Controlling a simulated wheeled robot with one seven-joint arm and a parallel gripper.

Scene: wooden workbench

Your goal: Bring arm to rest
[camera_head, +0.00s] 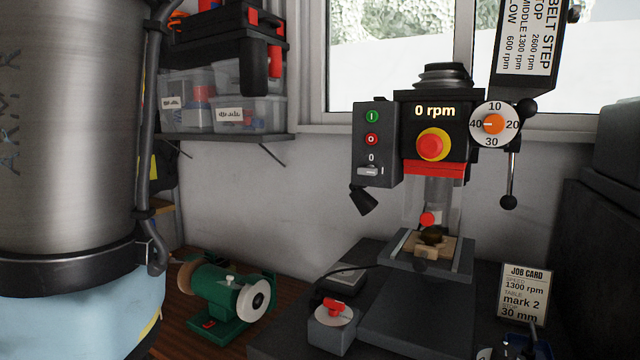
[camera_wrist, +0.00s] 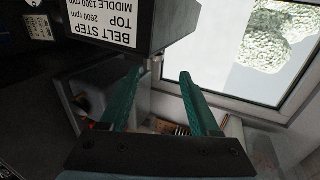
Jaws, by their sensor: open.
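My gripper (camera_wrist: 160,85) shows in the wrist view with two green fingers apart and nothing between them. The belt step sign (camera_wrist: 100,20) is upside down just beyond it there, and the window is at the right. In the head view my gripper is not identifiable. A large metal cylinder and a light blue shape fill the left side and hide what is behind them. The drill press (camera_head: 432,125) stands at the right with its display reading 0 rpm. A small wooden workpiece (camera_head: 430,247) sits in the vise under its chuck.
A green bench grinder (camera_head: 225,295) stands on the wooden bench at lower left. A job card (camera_head: 525,293) stands at right. A shelf with clear bins (camera_head: 190,100) hangs on the wall.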

